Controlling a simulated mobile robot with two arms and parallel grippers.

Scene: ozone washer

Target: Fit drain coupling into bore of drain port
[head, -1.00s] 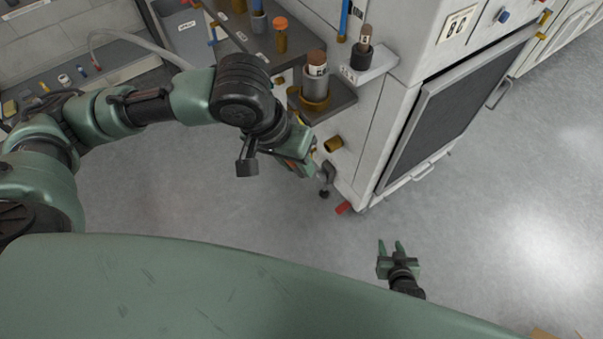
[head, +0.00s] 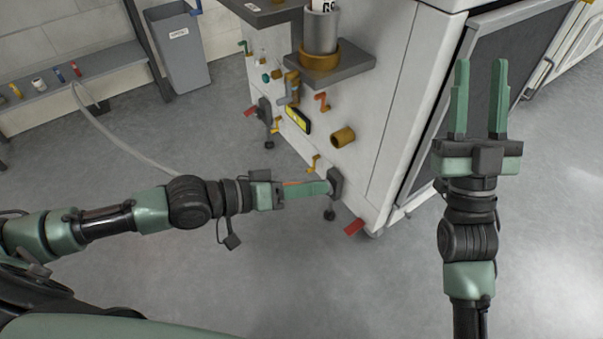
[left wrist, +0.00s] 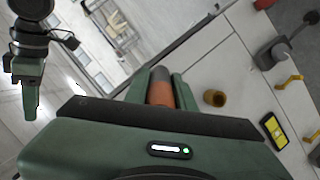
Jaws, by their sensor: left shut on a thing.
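The drain coupling, an orange cylinder with a grey end, shows in the left wrist view (left wrist: 160,92) between the fingers of my left gripper (left wrist: 161,84). In the head view my left gripper (head: 322,188) is shut on it, low beside the washer's side panel; only an orange strip of the coupling (head: 292,184) shows. A brass, round, hollow fitting, apparently the drain port (head: 343,137), sticks out of that panel above and right of the gripper. In the left wrist view this fitting (left wrist: 214,98) is right of the coupling, apart from it. My right gripper (head: 481,98) is open and empty.
A grey shelf (head: 350,66) with a brass-ringed cylinder juts out above the fitting. Yellow and orange handles and a yellow label (head: 298,119) are on the panel. A dark caster bracket (head: 335,184) and red foot pedal (head: 354,227) are low down. The floor in front is clear.

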